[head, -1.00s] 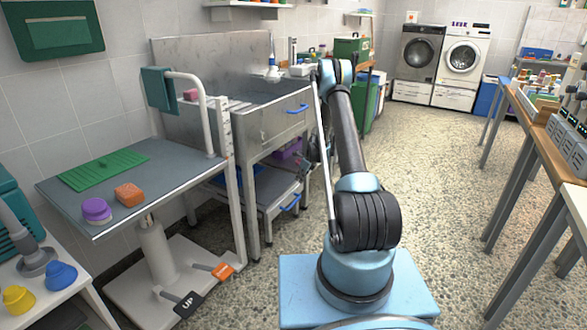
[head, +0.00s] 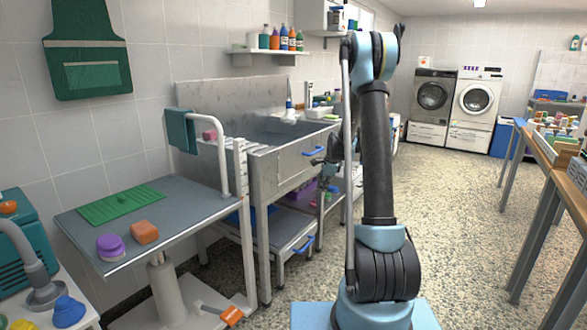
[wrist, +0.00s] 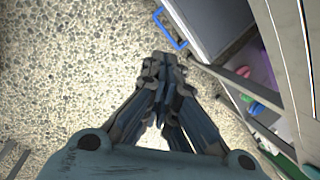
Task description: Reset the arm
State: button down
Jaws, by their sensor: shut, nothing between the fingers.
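My gripper shows in the wrist view (wrist: 160,75), its two fingers shut together with nothing between them, above the speckled floor. In the head view my gripper (head: 326,163) is small and partly hidden behind my arm, in front of the steel tub's right end. My arm stands upright from its base, with the elbow high and the forearm folded down on the far side.
At left is a grooming table (head: 185,208) with a green mat (head: 120,205), a purple round item (head: 110,246) and an orange block (head: 145,232). A steel tub (head: 285,165) stands behind. A wooden-topped bench (head: 561,178) lines the right. The floor (head: 455,220) between is clear.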

jog(key=s+d+r+n, duration=0.1)
jog(key=s+r+n, duration=0.3)
jog(key=s, duration=0.5)
jog(key=s+d+r+n+h, duration=0.1)
jog(key=s+r+n, duration=0.1)
jog(key=s+r, duration=0.45)
jog(key=s+d+r+n, duration=0.1)
jog(key=s+r+n, duration=0.2)
jog(key=s, duration=0.7)
jog(key=s+d+f+n, duration=0.1)
jog(key=s+f+n, duration=0.2)
jog(key=s, duration=0.9)
jog(key=s+d+f+n+h, duration=0.1)
jog(key=s+f+n, duration=0.2)
jog(key=s, duration=1)
jog(key=n, duration=0.2)
jog(key=shift+s+d+f+n, duration=0.2)
jog(key=shift+f+n, duration=0.1)
jog(key=shift+f, duration=0.05)
